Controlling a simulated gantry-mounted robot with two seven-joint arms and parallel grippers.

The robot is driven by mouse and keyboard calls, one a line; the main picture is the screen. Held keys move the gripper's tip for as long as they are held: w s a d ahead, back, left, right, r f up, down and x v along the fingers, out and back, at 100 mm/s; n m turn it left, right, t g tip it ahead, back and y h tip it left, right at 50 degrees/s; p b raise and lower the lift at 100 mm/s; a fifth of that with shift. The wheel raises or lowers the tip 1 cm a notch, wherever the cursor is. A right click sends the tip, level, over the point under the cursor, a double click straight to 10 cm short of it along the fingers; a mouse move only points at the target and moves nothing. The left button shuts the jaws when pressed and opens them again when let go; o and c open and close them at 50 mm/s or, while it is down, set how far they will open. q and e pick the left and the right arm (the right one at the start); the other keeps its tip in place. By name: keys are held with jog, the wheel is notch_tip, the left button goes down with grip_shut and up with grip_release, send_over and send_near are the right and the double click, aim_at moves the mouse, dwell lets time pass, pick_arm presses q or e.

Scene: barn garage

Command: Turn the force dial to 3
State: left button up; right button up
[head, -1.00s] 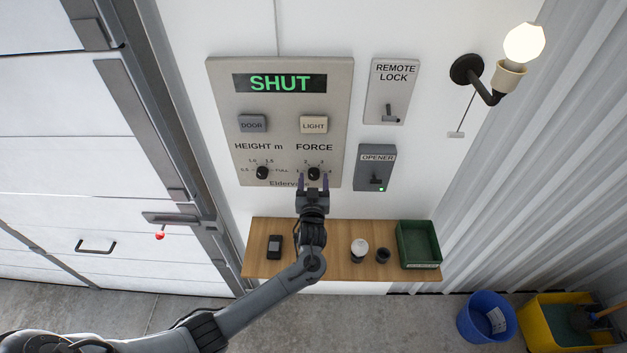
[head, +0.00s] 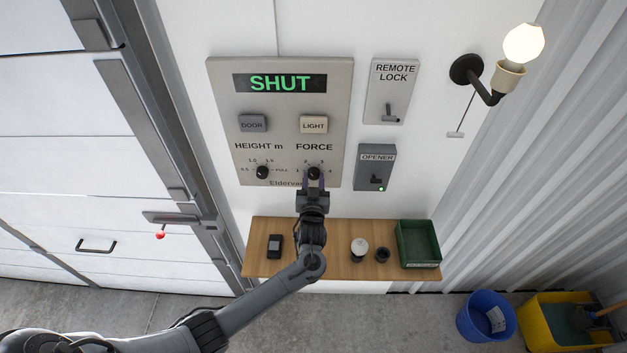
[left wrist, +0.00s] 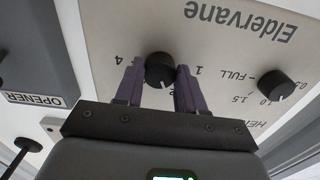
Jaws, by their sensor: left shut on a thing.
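The force dial (head: 314,173) is a black round knob under the word FORCE, low on the right of the beige control panel (head: 225,100). Numbers ring it. My left gripper (head: 314,182) is shut on it, with one purple finger on each side. In the left wrist view the panel appears upside down, and the force dial (left wrist: 160,70) sits between the fingertips, with 4 to its left and 1 to its right. I cannot tell clearly which number its pointer marks. My right gripper is not in view.
The height dial (head: 262,172) is close by on the left. The DOOR button (head: 252,123) and LIGHT button (head: 313,124) are above. The opener box (head: 375,167) is to the right. A wooden shelf (head: 320,265) with small items is below.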

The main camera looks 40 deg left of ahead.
pick_arm(q)
jog(key=m+p, duration=0.3)
jog(key=m, duration=0.2)
jog(key=shift+r, duration=0.15)
jog(key=m+p, duration=0.2)
jog(key=m, duration=0.3)
jog(key=shift+a, duration=0.1)
jog(key=shift+m+p, duration=0.4)
jog(key=shift+m, duration=0.2)
jog(key=o, duration=1)
jog(key=shift+o, duration=0.2)
jog(key=shift+s, duration=0.1)
